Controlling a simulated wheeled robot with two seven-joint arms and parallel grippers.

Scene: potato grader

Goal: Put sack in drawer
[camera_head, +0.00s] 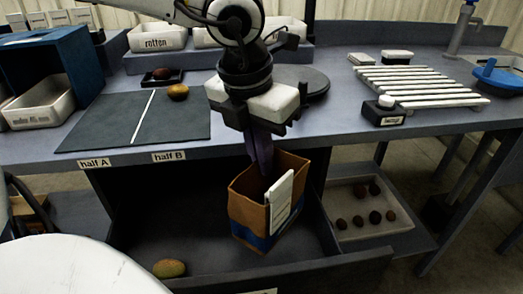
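The sack (248,212) is brown with a blue lower part, open at the top, with a white label card on its side. It is inside the open drawer (205,232) under the table, toward the drawer's right side and slightly tilted. I cannot tell whether its bottom touches the drawer floor. My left gripper (262,168) points down from above the table edge. Its dark fingers are close together at the sack's top and look shut on its rim; the tips are partly hidden. My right gripper is not in view.
A potato (168,268) lies at the drawer's front left. The table (345,100) above holds a dark mat (110,125), a potato (178,92), a white slatted rack (415,85) and white bins (157,37). A lower tray (385,225) with several dark potatoes stands right of the drawer.

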